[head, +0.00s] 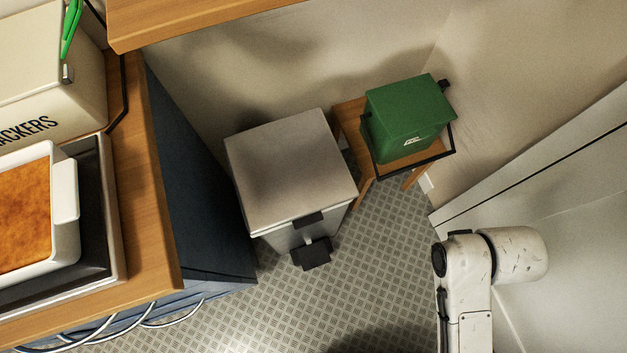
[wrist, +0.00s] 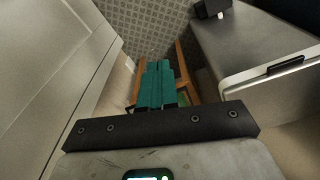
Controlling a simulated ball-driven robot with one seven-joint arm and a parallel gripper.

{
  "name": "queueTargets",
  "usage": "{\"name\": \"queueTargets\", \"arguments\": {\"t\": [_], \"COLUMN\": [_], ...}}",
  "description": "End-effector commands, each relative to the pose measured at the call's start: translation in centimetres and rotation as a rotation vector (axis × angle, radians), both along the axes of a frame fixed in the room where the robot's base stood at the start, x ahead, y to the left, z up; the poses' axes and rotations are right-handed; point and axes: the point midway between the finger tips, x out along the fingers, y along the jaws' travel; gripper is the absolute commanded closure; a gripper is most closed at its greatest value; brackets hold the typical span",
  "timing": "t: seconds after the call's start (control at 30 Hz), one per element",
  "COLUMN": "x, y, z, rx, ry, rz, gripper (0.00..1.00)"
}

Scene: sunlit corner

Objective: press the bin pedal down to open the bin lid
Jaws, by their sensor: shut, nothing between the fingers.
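The bin (head: 290,172) stands on the floor in the middle of the head view, with a flat grey lid that is down. Its black pedal (head: 311,254) sticks out low at the front. In the wrist view the lid edge with a black handle (wrist: 285,66) is at the right, and the dark pedal (wrist: 211,8) is at the top edge. My gripper (wrist: 158,63) shows in the wrist view as two teal fingers, shut together and empty. The pedal is apart from the fingers in the picture. The head view shows my white arm at the right, but not the fingers.
A wooden stool (head: 350,125) with a green box (head: 410,115) stands right of the bin. A dark blue cabinet (head: 195,170) with a wooden top stands left, bearing a baking dish (head: 65,210) and a crackers tin (head: 50,75). The patterned floor (head: 350,290) before the pedal is clear.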

Motion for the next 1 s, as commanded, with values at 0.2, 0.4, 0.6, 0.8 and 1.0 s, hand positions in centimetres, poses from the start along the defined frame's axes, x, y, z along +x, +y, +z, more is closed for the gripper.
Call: {"name": "queueTargets", "arguments": {"t": [0.2, 0.4, 0.6, 0.8, 1.0], "x": [0.0, 0.1, 2.3, 5.4, 7.4], "y": [0.0, 0.2, 2.8, 8.5, 14.7], "z": [0.0, -0.6, -6.8, -17.1, -26.7], "rx": [0.000, 0.001, 0.005, 0.005, -0.008], "ry": [0.001, 0.001, 0.013, 0.032, 0.046], "rz": [0.000, 0.013, 0.213, 0.623, 1.051], "gripper": [1.00, 1.00, 1.00, 1.00, 1.00]}}
